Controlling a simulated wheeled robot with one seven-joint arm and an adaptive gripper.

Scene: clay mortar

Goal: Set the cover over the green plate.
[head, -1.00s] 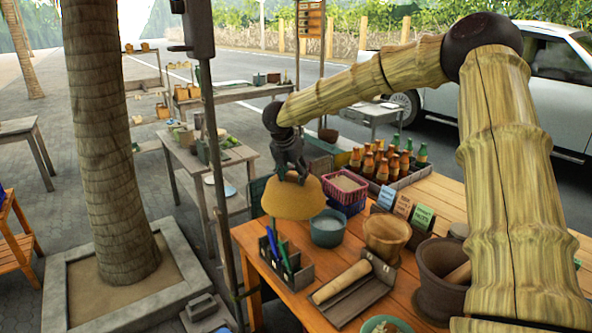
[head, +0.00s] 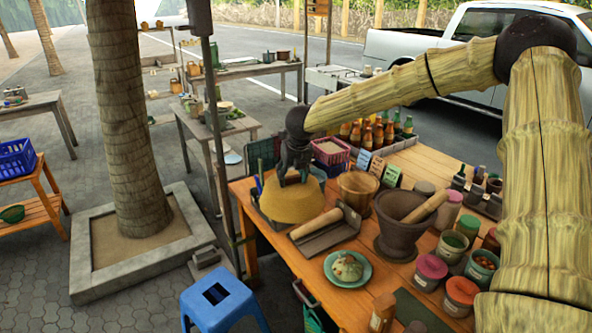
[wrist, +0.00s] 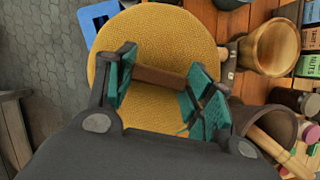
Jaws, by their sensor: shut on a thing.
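The cover is a yellow woven dome (head: 291,203) with a brown bar handle (wrist: 160,79) on top. My gripper (head: 292,180) is shut on this handle; the wrist view shows a teal finger pad at each end of the bar. In the head view the cover hangs at the table's left part, in front of the pen holder. The green plate (head: 348,269) lies near the table's front edge, to the right of and nearer than the cover, with a pale lump of food on it. The plate is not visible in the wrist view.
A wooden rolling pin (head: 316,223) on a dark tray lies between cover and plate. A dark stone mortar (head: 399,226) with a pestle stands behind the plate to the right. Lidded jars (head: 430,272) stand right of the plate. A blue stool (head: 222,303) stands on the floor at the left.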

